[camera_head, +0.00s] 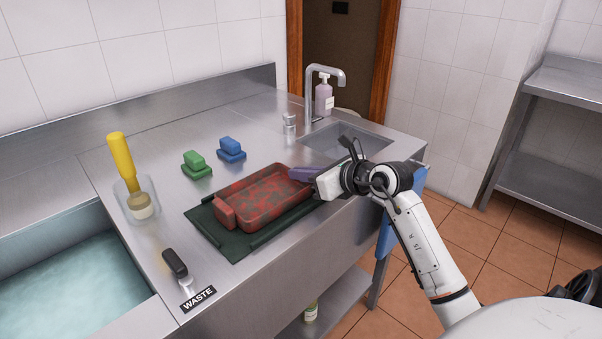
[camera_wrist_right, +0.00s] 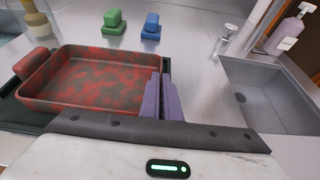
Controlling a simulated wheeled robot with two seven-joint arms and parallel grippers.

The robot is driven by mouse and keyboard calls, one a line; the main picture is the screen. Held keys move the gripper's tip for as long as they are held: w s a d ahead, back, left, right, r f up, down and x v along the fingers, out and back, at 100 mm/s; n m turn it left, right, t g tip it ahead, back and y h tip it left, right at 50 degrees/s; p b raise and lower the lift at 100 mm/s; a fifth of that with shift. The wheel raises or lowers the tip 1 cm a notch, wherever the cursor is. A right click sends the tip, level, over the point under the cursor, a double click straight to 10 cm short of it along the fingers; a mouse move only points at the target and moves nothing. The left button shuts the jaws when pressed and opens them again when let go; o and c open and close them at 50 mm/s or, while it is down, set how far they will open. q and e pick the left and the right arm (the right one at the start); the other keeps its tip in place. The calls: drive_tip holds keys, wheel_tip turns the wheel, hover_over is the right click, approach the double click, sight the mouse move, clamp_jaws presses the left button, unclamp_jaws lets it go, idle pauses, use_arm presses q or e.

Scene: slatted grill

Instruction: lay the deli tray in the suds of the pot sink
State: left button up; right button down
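The deli tray (camera_head: 262,200), a red pan with dark mottling and a block handle at its left end, lies flat on a dark green mat (camera_head: 240,243). It also shows in the right wrist view (camera_wrist_right: 90,80). My right gripper (camera_head: 304,174) is at the tray's right end. Its purple fingers (camera_wrist_right: 163,98) are nearly together, with the tray's end wall between them; the exact contact is hidden. The pot sink (camera_head: 142,322), filled with cloudy blue-green suds (camera_head: 75,280), is at the lower left in the head view. My left gripper is not in view.
A yellow-handled brush stands in a clear holder (camera_head: 150,190) between sink and tray. A black-handled scraper (camera_head: 174,263) lies by the WASTE label (camera_head: 198,298). Green (camera_head: 196,163) and blue (camera_head: 231,148) blocks sit behind. A small empty basin (camera_head: 345,140) and tap (camera_head: 309,95) are right.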

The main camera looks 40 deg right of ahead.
drive_tip(key=shift+f, duration=0.1)
drive_tip(key=c, duration=2)
unclamp_jaws()
